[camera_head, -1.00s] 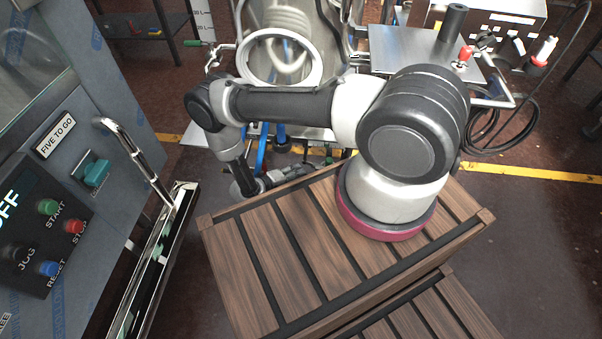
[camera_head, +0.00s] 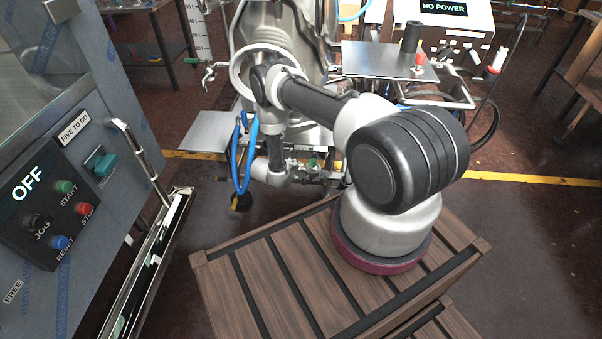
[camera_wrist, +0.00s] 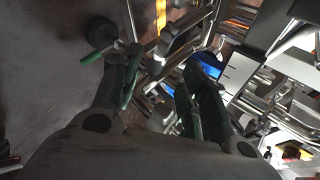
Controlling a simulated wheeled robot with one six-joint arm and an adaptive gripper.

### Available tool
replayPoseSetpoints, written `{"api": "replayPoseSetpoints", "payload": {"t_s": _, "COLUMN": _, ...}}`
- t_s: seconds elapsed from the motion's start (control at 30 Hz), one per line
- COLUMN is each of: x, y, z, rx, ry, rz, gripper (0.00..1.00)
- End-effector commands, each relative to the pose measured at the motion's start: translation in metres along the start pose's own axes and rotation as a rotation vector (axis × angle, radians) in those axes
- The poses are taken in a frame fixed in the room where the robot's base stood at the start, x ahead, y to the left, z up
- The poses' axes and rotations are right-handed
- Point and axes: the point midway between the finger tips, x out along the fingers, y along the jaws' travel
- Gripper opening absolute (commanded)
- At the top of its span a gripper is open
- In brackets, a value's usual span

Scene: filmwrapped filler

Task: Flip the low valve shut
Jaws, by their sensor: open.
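My gripper (camera_head: 328,175) is low behind the far edge of the slatted wooden top, pointing right, near the foot of the steel machine. In the wrist view its two dark fingers with green pads (camera_wrist: 155,68) are spread apart, with nothing clearly held between them. A small green piece (camera_wrist: 88,58) beside the left finger may be a valve handle; I cannot tell for sure. A small green spot (camera_head: 312,162) also shows by my gripper in the head view. The low valve itself is not clearly made out; my arm and gripper hide part of that area.
The steel filler machine (camera_head: 290,30) stands behind my arm. A blue hose (camera_head: 248,155) hangs left of my wrist. A grey control panel (camera_head: 50,205) reading OFF and a chrome handle (camera_head: 133,145) are at left. Open floor (camera_head: 540,235) lies at right.

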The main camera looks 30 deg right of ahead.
Motion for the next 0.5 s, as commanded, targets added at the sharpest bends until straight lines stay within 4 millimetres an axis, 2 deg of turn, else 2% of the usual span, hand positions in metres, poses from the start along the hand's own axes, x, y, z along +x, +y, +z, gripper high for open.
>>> {"api": "replayPoseSetpoints", "payload": {"t_s": 0.3, "x": 0.052, "y": 0.001, "z": -0.002, "rx": 0.004, "ry": 0.003, "rz": -0.001, "gripper": 0.43}}
{"api": "replayPoseSetpoints", "payload": {"t_s": 0.5, "x": 0.065, "y": 0.0, "z": -0.001, "rx": 0.003, "ry": 0.001, "rz": -0.002, "gripper": 0.43}}
